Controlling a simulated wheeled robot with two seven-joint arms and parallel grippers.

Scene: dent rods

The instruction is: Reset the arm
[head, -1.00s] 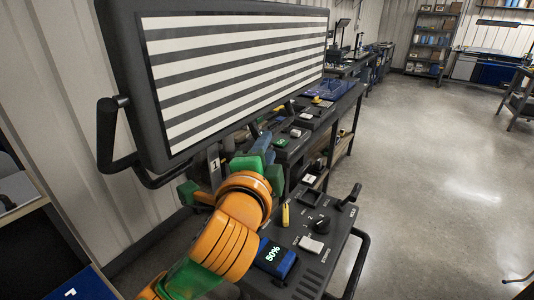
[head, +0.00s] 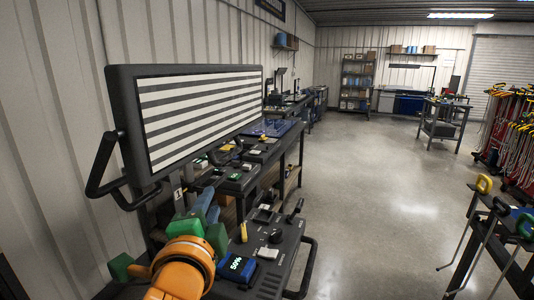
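My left arm, orange and green, comes in from the bottom left. Its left gripper (head: 203,207) is at the far end of the arm, below the striped light panel (head: 195,110) and beside the black control console (head: 262,252). The wrist partly hides the fingers, so I cannot tell whether they are apart or closed. I see nothing clearly held. My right gripper is not in view.
A black handle (head: 105,163) juts from the panel's left side. A blue display reading 50% (head: 236,266) sits on the console. Workbenches line the left wall. A rod rack (head: 505,125) and a stand with hooked rods (head: 483,186) are at right. The middle floor is clear.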

